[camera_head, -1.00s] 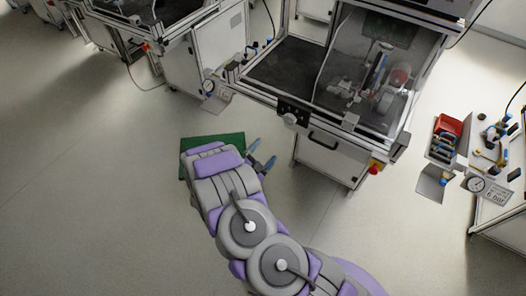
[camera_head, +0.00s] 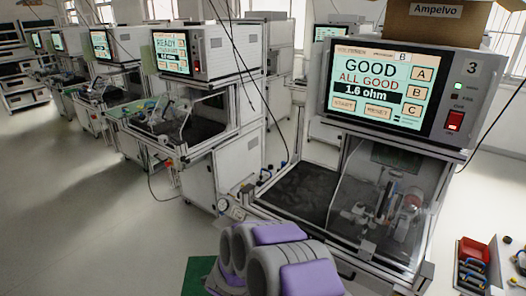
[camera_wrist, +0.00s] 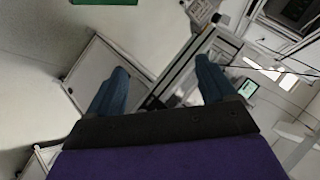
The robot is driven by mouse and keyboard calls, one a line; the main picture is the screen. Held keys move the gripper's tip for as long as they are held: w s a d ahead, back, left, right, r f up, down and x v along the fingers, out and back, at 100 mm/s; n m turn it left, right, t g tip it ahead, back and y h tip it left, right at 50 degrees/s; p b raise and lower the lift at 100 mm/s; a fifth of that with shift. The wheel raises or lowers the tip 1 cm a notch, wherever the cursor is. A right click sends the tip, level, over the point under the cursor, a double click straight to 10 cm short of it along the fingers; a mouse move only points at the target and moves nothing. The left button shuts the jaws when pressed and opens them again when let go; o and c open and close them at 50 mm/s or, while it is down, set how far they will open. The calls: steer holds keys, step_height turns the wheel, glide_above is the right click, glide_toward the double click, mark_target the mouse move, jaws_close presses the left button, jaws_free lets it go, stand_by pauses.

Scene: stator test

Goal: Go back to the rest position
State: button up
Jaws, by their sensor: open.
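My gripper (camera_wrist: 162,80) shows in the wrist view, its two blue fingers spread apart with nothing between them. Behind them are tilted white cabinet panels and metal frame parts. In the head view my purple and grey arm is folded low at the bottom centre, in front of the test station (camera_head: 345,262); the fingers cannot be seen there. The station's screen (camera_head: 385,82) reads GOOD, ALL GOOD, 1.6 ohm. A fixture (camera_head: 390,208) sits inside its clear enclosure, with a bare dark surface (camera_head: 300,188) to its left.
A green panel (camera_head: 197,275) lies partly hidden behind my arm; green also shows in the wrist view (camera_wrist: 104,2). A red tray (camera_head: 474,252) stands at the lower right. More stations with screens (camera_head: 173,52) line the left. Open floor (camera_head: 70,220) lies at the left.

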steer(key=s+r+n+g+y, duration=0.5)
steer(key=s+r+n, duration=0.2)
steer(key=s+r, duration=0.65)
steer(key=s+d+r+n+g+h, duration=0.2)
steer(key=s+d+r+g, duration=0.1)
steer(key=s+d, duration=0.8)
steer(key=s+d+r+n+g+h, duration=0.2)
steer(key=s+d, duration=0.9)
steer(key=s, duration=0.7)
step_height(320, 180, up, 3)
steer(key=shift+s+d+r+n+g, duration=0.1)
steer(key=shift+s+d+n+g, duration=0.2)
steer(key=shift+n+g, duration=0.5)
